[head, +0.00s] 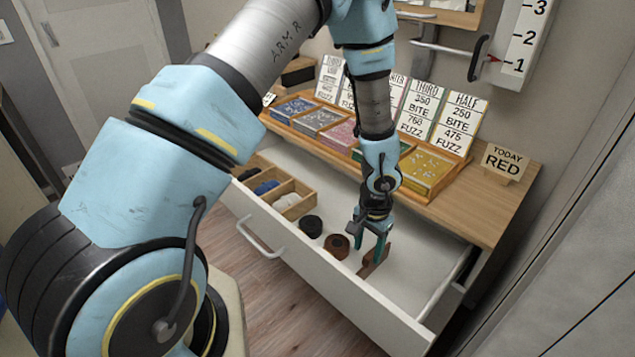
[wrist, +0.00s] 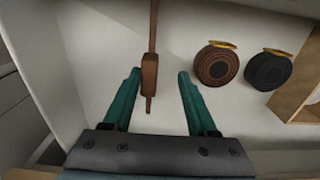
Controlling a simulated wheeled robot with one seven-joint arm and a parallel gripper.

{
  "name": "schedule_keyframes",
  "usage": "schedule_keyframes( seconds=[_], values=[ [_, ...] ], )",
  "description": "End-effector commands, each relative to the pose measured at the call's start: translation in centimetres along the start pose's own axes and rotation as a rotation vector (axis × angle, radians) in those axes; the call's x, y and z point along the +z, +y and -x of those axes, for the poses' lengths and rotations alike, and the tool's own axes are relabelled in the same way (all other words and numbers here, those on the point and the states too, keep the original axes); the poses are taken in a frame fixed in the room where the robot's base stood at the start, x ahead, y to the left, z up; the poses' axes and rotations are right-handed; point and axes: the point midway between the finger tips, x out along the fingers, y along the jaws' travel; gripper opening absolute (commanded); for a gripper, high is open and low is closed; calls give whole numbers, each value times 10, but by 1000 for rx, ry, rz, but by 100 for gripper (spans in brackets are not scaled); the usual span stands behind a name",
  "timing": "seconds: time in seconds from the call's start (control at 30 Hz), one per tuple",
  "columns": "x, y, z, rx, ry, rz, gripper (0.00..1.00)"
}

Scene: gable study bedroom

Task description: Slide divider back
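A narrow brown wooden piece, which looks like the divider (head: 376,262), stands in the open white drawer (head: 318,258). In the wrist view the divider (wrist: 149,76) is a thin strip running away from me, with a thicker part near my fingers. My gripper (head: 369,246) is down in the drawer. In the wrist view my gripper (wrist: 158,76) is open, its teal fingers on either side of the strip. The strip lies nearer the left finger, with a clear gap to the right finger. Whether the left finger touches it, I cannot tell.
A brown roll (head: 337,246) and a black roll (head: 311,226) lie left of my gripper in the drawer. A compartmented wooden box (head: 305,207) holds dark and white items. The drawer's right part is clear. Card trays (head: 428,170) stand on the top above.

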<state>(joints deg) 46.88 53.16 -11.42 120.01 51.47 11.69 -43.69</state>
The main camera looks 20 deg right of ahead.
Motion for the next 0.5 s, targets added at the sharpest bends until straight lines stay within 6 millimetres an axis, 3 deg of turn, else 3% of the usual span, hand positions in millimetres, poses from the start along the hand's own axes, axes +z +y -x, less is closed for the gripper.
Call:
schedule_keyframes(
  seconds=[0.03,0.5],
  values=[
    [0,-7,5,0,0,5,55],
    [0,-4,89,-1,3,2,55]
  ],
)
